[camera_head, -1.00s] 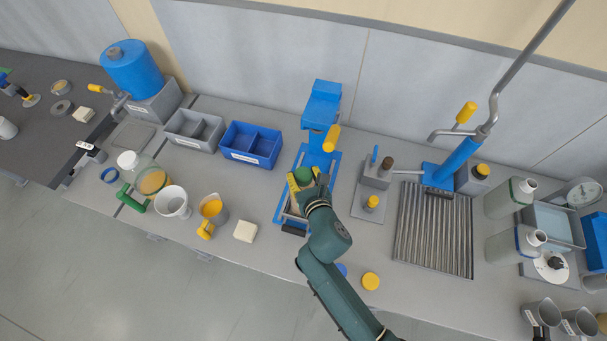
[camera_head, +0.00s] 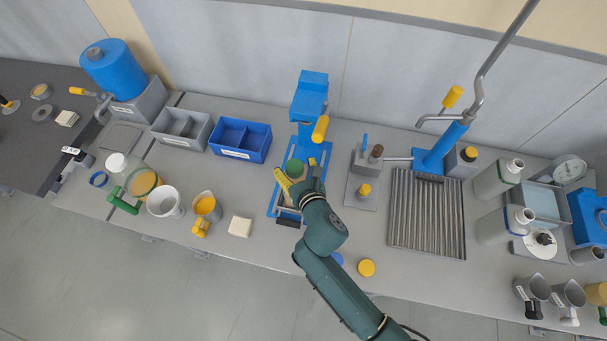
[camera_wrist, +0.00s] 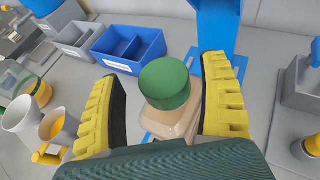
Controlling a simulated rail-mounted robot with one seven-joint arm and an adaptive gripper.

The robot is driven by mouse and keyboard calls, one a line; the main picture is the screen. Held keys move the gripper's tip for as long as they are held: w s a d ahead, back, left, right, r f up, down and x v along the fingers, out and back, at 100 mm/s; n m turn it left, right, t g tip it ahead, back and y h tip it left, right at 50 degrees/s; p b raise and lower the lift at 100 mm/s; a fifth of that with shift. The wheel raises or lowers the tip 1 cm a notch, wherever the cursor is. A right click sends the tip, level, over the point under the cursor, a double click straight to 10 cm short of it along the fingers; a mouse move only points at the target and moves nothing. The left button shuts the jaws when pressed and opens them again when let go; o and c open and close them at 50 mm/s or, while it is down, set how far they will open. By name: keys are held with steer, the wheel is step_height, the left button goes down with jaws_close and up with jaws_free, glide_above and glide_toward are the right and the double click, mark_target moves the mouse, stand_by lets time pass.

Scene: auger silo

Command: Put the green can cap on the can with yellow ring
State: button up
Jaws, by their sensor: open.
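The green cap (camera_wrist: 165,83) sits on top of a squarish translucent can (camera_wrist: 175,128) with beige contents. The cap also shows in the head view (camera_head: 293,169), under the blue press (camera_head: 309,100). My gripper (camera_head: 299,172) is open, with one yellow finger on each side of the cap. In the wrist view, gaps show between the cap and both fingers (camera_wrist: 165,95). The can's neck is hidden under the cap, and I cannot make out a yellow ring on it. The can stands on the blue base of the press.
A yellow cap (camera_head: 367,267) and a partly hidden blue cap (camera_head: 337,258) lie near my arm. A blue bin (camera_head: 240,140) is at left. A small grey stand (camera_head: 362,180) and ribbed tray (camera_head: 427,215) are at right. Two cans (camera_head: 497,178) stand further right.

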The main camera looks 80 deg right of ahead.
steer(key=v, duration=1.1)
steer(key=shift+p, duration=0.3)
steer(key=shift+f, duration=0.2)
steer(key=w+a+r+m+t+y, duration=0.1)
steer(key=w+a+r+m+t, duration=0.2)
steer(key=w+r+m, duration=0.5)
steer(key=w+a+r+m+t+y, duration=0.1)
steer(key=w+a+r+m+t, duration=0.15)
steer(key=w+r+m, duration=0.55)
steer(key=a+r+m+t+y, duration=0.3)
steer(key=a+r, duration=0.2)
steer(key=r, duration=0.3)
steer(key=a+r+m+t+y, duration=0.3)
steer(key=a+r, duration=0.3)
steer(key=r, duration=0.3)
steer(key=w+a+r+m+t+y, duration=0.1)
steer(key=a+r+m+t+y, duration=0.1)
steer(key=a+r, duration=0.3)
step_height(320, 180, up, 4)
steer(key=shift+a+r+m+t+y, duration=0.2)
steer(key=shift+m+t+y, duration=0.25)
steer(key=shift+m, duration=0.15)
